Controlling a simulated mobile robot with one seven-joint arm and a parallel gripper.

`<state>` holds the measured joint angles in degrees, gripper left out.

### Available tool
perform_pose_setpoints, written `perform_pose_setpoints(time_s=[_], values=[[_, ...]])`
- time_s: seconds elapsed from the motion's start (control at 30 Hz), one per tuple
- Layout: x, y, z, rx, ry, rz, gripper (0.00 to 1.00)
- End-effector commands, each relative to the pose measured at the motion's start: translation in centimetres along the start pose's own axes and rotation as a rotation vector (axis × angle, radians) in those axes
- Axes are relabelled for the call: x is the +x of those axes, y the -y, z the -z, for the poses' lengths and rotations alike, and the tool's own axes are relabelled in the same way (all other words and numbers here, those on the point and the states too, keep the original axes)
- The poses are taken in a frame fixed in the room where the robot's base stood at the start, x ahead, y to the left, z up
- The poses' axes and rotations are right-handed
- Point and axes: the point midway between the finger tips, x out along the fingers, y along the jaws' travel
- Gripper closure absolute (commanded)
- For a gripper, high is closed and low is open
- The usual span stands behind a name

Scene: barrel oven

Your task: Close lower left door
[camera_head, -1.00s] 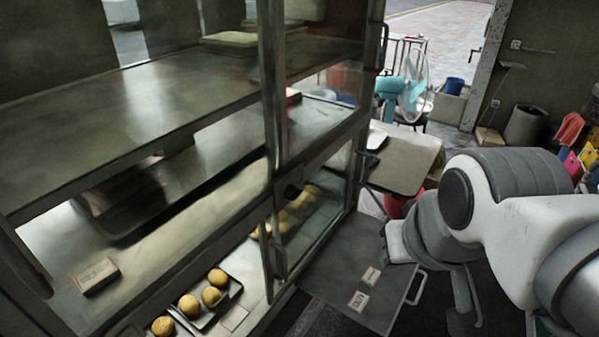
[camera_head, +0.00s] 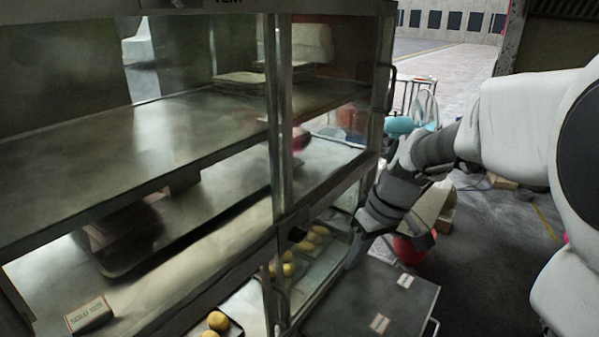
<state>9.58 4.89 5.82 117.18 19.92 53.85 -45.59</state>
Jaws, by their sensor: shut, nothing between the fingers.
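A metal-framed glass cabinet (camera_head: 275,170) fills the left and middle of the head view. Its lower section has a glazed panel (camera_head: 330,262) with yellow buns visible behind it. I cannot tell for certain which panel is the lower left door or how far it stands open. My gripper (camera_head: 352,262) is shut and empty. It points down and to the left at the cabinet's lower right edge, above a dark flat panel with two labels (camera_head: 375,295). I cannot tell whether the fingertips touch the frame. My arm comes in from the right.
A small box (camera_head: 88,315) sits on the lower shelf at left. More buns (camera_head: 218,321) lie on a tray nearby. An upper handle (camera_head: 390,90) sticks out at the cabinet's right edge. A red container (camera_head: 408,250) and a teal fan (camera_head: 405,125) stand beyond.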

Motion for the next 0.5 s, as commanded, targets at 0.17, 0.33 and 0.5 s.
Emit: perform_pose_setpoints(time_s=[0.17,0.33,0.5], values=[[4.9,-2.4,2.2,-0.083,0.005,0.117,1.00],[9.7,-4.5,3.9,-0.158,-0.020,0.223,1.00],[14.3,-6.2,4.9,-0.220,-0.064,0.312,1.00]])
